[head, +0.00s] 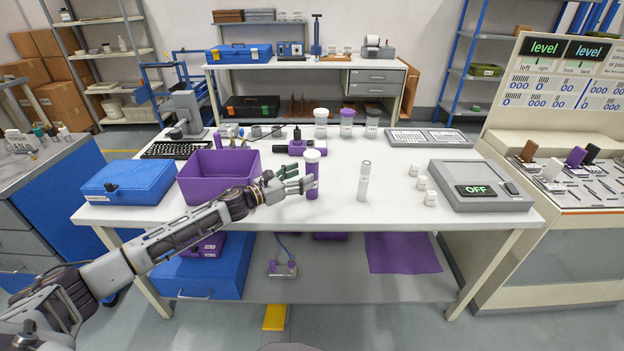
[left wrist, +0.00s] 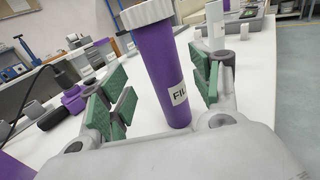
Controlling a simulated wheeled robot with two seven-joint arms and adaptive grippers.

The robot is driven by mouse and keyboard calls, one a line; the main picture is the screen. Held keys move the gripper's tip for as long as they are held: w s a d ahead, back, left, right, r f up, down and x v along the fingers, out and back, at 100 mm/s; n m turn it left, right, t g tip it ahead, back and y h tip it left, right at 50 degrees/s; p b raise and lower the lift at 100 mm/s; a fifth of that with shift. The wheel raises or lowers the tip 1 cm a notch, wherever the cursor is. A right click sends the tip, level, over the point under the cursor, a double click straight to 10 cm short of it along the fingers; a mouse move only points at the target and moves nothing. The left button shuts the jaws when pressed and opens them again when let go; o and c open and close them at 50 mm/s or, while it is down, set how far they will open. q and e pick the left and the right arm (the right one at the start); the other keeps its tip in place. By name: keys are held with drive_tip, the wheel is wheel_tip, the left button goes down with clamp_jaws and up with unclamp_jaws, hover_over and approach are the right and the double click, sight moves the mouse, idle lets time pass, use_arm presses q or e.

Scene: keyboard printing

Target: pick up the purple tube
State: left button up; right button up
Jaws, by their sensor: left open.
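The purple tube (head: 312,178) with a white cap stands upright on the white table, near the front edge. In the left wrist view the purple tube (left wrist: 165,75) shows a white label with black letters, only partly readable. My left gripper (head: 298,181) reaches in from the left at the tube. In the left wrist view its green-padded fingers (left wrist: 160,88) are open on either side of the tube, with gaps visible between pads and tube. My right gripper is not in view.
A clear tube (head: 363,182) stands to the right of the purple one. A purple bin (head: 217,190) and a blue case (head: 124,184) sit to the left. Small white containers (head: 421,183) and a grey device reading OFF (head: 481,190) stand to the right.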

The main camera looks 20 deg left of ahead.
sight(313, 172)
use_arm(q)
drive_tip(key=shift+x, duration=2.6)
drive_tip(key=shift+s+d+f, duration=0.1)
drive_tip(key=shift+s+d, duration=0.05)
drive_tip(key=shift+s, duration=0.05)
drive_tip(key=c, duration=1.1)
